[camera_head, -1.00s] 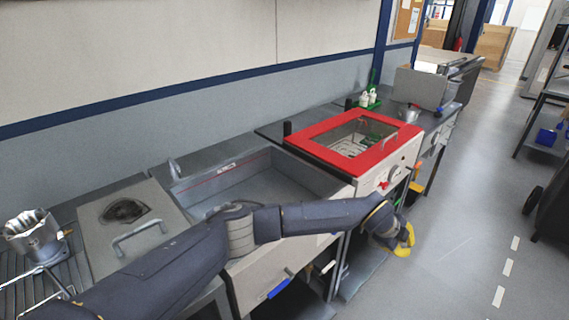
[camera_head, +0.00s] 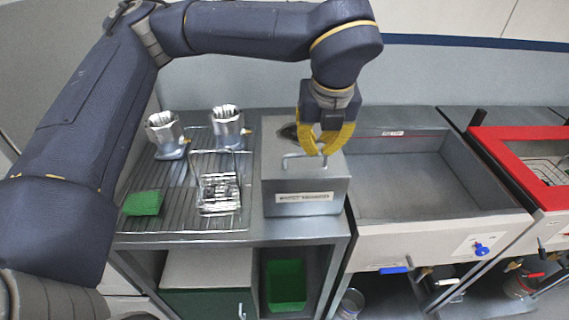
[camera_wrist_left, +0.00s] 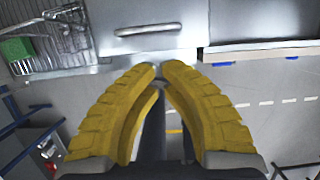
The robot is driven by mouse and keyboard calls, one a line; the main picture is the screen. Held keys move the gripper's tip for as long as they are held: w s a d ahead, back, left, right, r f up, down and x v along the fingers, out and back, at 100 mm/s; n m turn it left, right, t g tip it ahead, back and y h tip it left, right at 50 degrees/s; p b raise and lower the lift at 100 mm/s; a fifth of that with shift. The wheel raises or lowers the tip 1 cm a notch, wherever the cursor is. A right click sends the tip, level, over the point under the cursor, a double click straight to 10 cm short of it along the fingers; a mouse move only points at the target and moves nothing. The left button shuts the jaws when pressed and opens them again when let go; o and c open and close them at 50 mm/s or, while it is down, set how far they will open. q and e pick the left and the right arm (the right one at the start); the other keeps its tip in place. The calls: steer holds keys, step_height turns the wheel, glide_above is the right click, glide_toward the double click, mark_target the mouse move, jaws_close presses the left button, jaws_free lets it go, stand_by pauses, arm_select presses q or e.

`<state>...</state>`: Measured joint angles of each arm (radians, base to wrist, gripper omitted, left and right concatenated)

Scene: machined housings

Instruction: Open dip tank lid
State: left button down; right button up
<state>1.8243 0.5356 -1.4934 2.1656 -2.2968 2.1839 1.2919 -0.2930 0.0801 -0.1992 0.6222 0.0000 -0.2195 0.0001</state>
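The grey box (camera_head: 305,184) with a labelled front, which looks like the dip tank, stands on the bench. Its flat lid (camera_head: 280,160) is down and has a bar handle (camera_head: 291,167). My left gripper (camera_head: 320,152) has yellow fingers and hangs over the lid close to the handle. In the left wrist view the handle (camera_wrist_left: 146,30) lies beyond the fingertips (camera_wrist_left: 160,70), apart from them. The tips almost meet, with nothing between them. A dark patch on the lid is partly hidden behind the gripper. My right gripper is out of view.
A wire rack (camera_head: 185,215) left of the box holds metal housings (camera_head: 227,125), a wire basket (camera_head: 218,195) and a green block (camera_head: 143,204). An empty sink basin (camera_head: 410,185) is to the right, then a red-framed unit (camera_head: 525,150).

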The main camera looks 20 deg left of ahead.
mark_target(308, 173)
arm_select(q)
steer(key=shift+a+x, duration=0.2)
steer(key=shift+x, duration=1.45)
steer(key=shift+a+x, duration=0.15)
steer(key=shift+x, duration=1.55)
steer(key=shift+a+x, duration=0.2)
steer(key=shift+x, duration=1.45)
steer(key=shift+s, duration=0.1)
